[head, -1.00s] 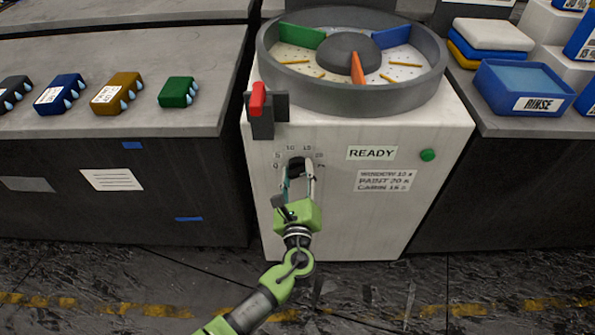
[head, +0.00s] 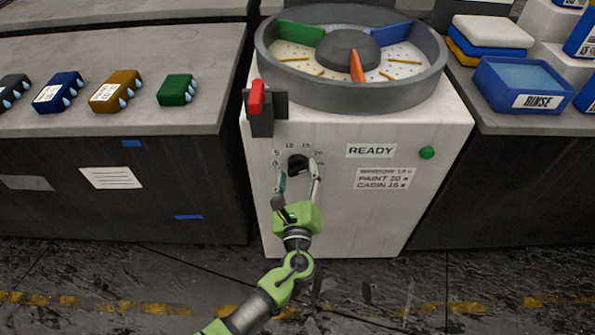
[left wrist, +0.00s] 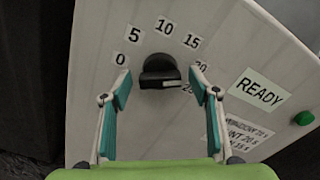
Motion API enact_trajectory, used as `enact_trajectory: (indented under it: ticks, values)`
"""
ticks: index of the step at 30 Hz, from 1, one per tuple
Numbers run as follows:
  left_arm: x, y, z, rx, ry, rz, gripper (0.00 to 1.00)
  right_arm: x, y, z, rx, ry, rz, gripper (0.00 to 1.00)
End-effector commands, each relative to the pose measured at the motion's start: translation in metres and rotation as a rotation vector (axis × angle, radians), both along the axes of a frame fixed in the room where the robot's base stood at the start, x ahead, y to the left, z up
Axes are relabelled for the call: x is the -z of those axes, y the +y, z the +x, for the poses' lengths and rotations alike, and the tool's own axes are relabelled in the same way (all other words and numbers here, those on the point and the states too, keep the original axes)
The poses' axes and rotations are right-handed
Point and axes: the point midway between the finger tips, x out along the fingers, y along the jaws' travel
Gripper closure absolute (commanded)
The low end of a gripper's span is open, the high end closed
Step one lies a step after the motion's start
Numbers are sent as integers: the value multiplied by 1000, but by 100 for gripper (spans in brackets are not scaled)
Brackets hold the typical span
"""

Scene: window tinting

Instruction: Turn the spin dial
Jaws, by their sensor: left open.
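The spin dial (head: 297,163) is a black knob on the front of the white machine, with number labels around its upper side. In the left wrist view the dial (left wrist: 160,72) shows between labels reading 0, 5, 10, 15, 20 and a partly hidden one at the lower right. My left gripper (head: 299,170) is open in front of the dial. In the left wrist view its two fingertips (left wrist: 160,76) stand on either side of the knob, with a gap on each side. My right gripper is not in view.
The machine's front (head: 345,215) carries a READY sign (head: 371,151), a green button (head: 427,153) and a printed list (head: 384,179). A red lever (head: 257,96) juts out above the dial. A round drum (head: 350,90) sits on top. Counters flank the machine.

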Motion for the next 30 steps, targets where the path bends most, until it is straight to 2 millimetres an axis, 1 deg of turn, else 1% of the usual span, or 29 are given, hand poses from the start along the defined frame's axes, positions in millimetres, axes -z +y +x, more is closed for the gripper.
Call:
enact_trajectory:
  ticks: [9, 12, 15, 18, 21, 30]
  values:
    - [1, 0, -67, 1, 4, -2, 44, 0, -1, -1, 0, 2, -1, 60]
    - [2, 0, -85, 2, 4, -1, 44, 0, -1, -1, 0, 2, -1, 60]
    - [1, 0, -98, 1, 3, 0, 44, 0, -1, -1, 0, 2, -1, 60]
    - [1, -1, -106, 1, 3, 0, 44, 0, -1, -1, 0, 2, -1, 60]
    - [1, -1, -110, 1, 2, -1, 44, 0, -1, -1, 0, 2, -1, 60]
    - [1, 0, -110, 1, 2, 0, 44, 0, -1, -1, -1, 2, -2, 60]
